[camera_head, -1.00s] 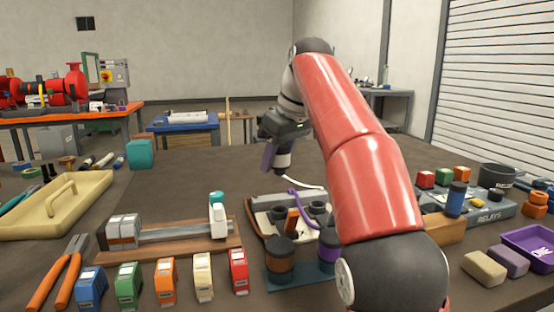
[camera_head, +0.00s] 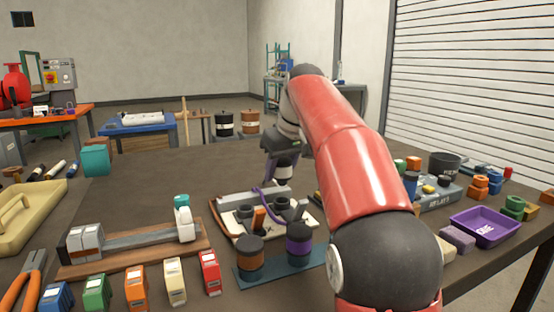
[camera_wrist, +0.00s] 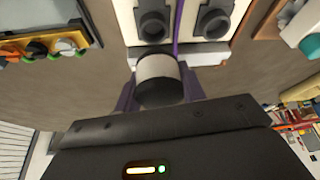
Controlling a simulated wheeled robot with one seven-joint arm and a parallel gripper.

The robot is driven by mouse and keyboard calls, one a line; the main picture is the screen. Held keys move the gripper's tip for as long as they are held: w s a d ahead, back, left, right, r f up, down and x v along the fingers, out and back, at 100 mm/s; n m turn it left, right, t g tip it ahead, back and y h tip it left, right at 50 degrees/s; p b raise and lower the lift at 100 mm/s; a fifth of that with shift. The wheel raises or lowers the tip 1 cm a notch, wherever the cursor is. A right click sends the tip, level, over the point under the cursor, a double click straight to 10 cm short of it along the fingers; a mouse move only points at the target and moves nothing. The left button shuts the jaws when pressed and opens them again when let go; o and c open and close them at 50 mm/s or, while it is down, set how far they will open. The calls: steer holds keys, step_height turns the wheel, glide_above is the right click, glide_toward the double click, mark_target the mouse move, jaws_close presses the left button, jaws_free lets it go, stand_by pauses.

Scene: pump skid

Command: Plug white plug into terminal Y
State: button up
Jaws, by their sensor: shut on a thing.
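My gripper (camera_head: 281,160) is shut on the white plug (camera_wrist: 160,70), a short cylinder with a white band and a dark end. The purple fingers hold it from both sides in the wrist view. In the head view it hangs over the back edge of the terminal board (camera_head: 222,204), a pale panel with dark sockets. Two dark sockets, one left (camera_wrist: 152,25) and one right (camera_wrist: 213,22), lie beyond the plug in the wrist view. A purple cable (camera_wrist: 178,30) runs between them. I cannot read which terminal is Y. The plug is apart from both sockets.
Orange-banded (camera_head: 250,258) and purple-banded (camera_head: 298,245) dark cylinders stand in front of the board. A wooden rail fixture (camera_head: 130,250) is left. A relay tray (camera_head: 440,197) and a purple bin (camera_head: 485,228) are right. The table behind the board is mostly clear.

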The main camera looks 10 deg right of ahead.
mark_target(288, 166)
steer(key=shift+f+b, duration=0.65)
steer(key=shift+f, duration=0.5)
steer(key=shift+f+b, duration=0.8)
steer(key=shift+f, duration=1.05)
stand_by(0.8)
steer(key=o, duration=1.2)
steer(key=shift+c, duration=0.2)
steer(key=shift+r, duration=0.1)
steer(key=p+v, duration=0.2)
steer(key=v, duration=0.5)
steer(key=shift+s+d+r, duration=0.1)
steer(key=shift+s+r, duration=0.05)
steer(key=shift+r, duration=0.2)
